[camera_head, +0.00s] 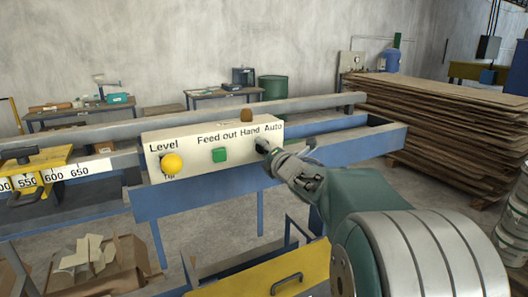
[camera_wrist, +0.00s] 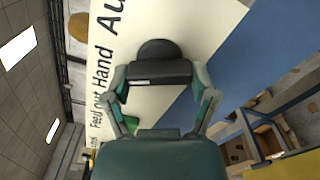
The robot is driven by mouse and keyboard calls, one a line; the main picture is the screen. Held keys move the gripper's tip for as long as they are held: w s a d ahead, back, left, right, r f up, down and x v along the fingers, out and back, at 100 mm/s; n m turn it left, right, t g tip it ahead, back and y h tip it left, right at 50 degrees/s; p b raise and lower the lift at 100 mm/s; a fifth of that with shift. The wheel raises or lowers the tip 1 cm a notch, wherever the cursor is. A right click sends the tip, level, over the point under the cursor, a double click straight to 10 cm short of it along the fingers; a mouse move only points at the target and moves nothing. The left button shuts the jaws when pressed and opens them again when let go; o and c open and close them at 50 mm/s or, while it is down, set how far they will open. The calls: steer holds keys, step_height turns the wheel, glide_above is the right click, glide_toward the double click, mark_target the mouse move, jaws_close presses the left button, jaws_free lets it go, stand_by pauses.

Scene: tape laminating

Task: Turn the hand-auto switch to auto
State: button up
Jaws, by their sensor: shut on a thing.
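The hand-auto switch is a black knob (camera_wrist: 158,48) on the white control panel (camera_head: 185,145), below the words "Hand" and "Auto". In the head view the switch (camera_head: 261,144) is mostly hidden behind my fingertips. My gripper (camera_head: 269,149) reaches the panel's right part from the lower right. In the wrist view my gripper (camera_wrist: 160,80) has one finger at each end of the knob's black bar and is shut on it. I cannot tell exactly which word the knob points to.
A green button (camera_head: 219,155) and a yellow knob (camera_head: 172,163) sit left on the panel. A brown knob (camera_head: 246,116) stands on its top edge. Blue frame beams (camera_head: 350,146) run beside it. A stack of boards (camera_head: 440,115) stands at right.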

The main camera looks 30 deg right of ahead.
steer(key=m, duration=0.7)
steer(key=shift+d, duration=0.1)
steer(key=m, duration=0.4)
steer(key=shift+d+f+m, duration=0.1)
steer(key=shift+m, duration=0.5)
steer(key=shift+f, duration=0.1)
steer(key=o, duration=1)
steer(key=shift+d, duration=0.1)
steer(key=shift+r, duration=0.2)
